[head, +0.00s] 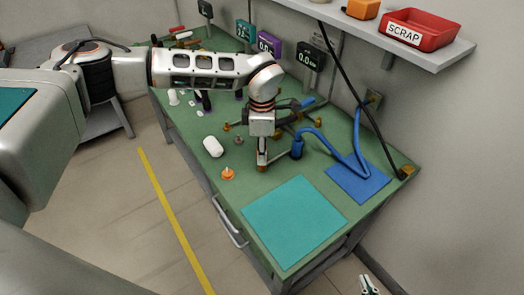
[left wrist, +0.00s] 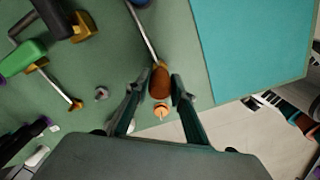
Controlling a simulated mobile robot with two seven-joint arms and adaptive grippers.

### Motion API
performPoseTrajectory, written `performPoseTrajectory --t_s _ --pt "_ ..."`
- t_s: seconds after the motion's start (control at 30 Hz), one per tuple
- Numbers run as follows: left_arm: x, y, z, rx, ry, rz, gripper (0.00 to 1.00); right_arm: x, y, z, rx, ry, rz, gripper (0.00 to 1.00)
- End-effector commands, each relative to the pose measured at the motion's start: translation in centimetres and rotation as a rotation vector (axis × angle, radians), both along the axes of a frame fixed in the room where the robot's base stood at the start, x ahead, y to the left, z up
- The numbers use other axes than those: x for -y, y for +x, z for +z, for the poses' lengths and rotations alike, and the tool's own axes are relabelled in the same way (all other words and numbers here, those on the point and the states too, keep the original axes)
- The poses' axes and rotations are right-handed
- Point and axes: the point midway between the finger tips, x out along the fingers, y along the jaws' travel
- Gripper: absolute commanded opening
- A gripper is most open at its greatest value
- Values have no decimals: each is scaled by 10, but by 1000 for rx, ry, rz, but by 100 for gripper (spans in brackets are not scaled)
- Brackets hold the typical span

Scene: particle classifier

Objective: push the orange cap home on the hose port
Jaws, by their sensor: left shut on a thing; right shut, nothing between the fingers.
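The orange cap (head: 228,174) is a small disc with a knob on top, near the table's front edge. It also shows in the left wrist view (left wrist: 159,113), just below the held tool. My left gripper (head: 262,166) is low over the table, right of the cap and apart from it. It is shut on the brown handle (left wrist: 159,82) of a tool with a thin grey shaft (left wrist: 143,34). I cannot clearly make out the hose port or how the cap sits on it. My right gripper (head: 369,286) is shut and empty at the bottom edge, off the table.
A teal mat (head: 294,222) lies right of the gripper. A blue hose (head: 335,150) loops from a blue fitting (head: 297,148) behind the gripper over a blue mat (head: 357,183). A white rounded object (head: 213,147) lies behind the cap. A shelf holds a red SCRAP bin (head: 421,30).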

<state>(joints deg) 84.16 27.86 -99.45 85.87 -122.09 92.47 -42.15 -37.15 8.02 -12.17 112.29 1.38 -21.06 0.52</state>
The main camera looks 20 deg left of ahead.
Motion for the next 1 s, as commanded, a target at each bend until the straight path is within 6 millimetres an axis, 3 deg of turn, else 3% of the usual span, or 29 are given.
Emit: performPoseTrajectory --t_s 1.0 --pt "0 0 -24 -1 1 0 5 0 -1 -11 0 1 0 0"
